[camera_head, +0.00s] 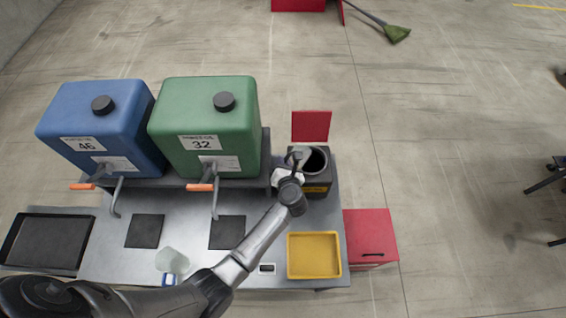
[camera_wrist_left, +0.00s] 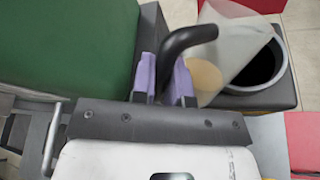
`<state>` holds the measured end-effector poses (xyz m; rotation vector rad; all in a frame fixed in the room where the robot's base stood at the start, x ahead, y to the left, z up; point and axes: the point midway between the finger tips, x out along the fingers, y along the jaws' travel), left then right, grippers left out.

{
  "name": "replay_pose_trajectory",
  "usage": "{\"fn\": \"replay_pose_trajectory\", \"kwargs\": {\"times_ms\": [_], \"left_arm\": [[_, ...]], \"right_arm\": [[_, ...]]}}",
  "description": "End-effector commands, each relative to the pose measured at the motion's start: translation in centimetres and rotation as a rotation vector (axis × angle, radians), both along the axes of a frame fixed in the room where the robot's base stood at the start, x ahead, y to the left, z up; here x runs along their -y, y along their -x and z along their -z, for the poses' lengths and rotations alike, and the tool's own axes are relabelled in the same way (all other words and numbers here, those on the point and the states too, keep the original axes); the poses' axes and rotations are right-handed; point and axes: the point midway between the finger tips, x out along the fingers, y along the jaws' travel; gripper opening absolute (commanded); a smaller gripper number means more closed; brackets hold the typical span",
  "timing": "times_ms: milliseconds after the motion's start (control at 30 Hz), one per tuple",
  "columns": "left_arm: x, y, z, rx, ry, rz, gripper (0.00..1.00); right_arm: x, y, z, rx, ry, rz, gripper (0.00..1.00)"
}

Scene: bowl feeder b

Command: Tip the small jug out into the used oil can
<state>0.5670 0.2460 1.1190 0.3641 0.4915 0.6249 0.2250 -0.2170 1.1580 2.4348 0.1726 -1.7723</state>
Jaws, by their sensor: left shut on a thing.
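My left gripper (camera_head: 294,166) is shut on the black handle (camera_wrist_left: 190,40) of the small jug. The jug (camera_wrist_left: 235,42) is translucent and looks tilted, its far end reaching over the dark opening of the used oil can. An amber patch shows inside the jug at its near end. In the head view the jug (camera_head: 303,153) is partly hidden by the gripper. The used oil can (camera_head: 318,190) is a dark box with a yellow label and a round opening, at the right end of the bench. It also shows in the wrist view (camera_wrist_left: 262,100). My right gripper is out of view.
A green tank (camera_head: 205,120) and a blue tank (camera_head: 100,130) stand left of the can, with orange-handled taps. A red panel (camera_head: 311,126) stands behind the can. Another translucent jug (camera_head: 172,261), a yellow tray (camera_head: 314,256) and dark mats (camera_head: 145,231) are on the bench.

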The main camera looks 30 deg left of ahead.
Motion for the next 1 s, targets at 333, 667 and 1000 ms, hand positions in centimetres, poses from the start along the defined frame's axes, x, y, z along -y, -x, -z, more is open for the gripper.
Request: {"fn": "replay_pose_trajectory", "kwargs": {"times_ms": [333,667,1000], "left_arm": [[0.0,-0.2,-0.3,-0.066,-0.022,-0.001,0.0],[0.1,-0.2,-0.2,-0.104,-0.035,0.001,0.0],[0.1,-0.2,-0.2,-0.11,-0.037,0.001,0.0]], "right_arm": [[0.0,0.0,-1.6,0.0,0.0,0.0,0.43],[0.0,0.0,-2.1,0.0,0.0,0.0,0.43],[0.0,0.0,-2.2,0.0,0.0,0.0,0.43]]}}
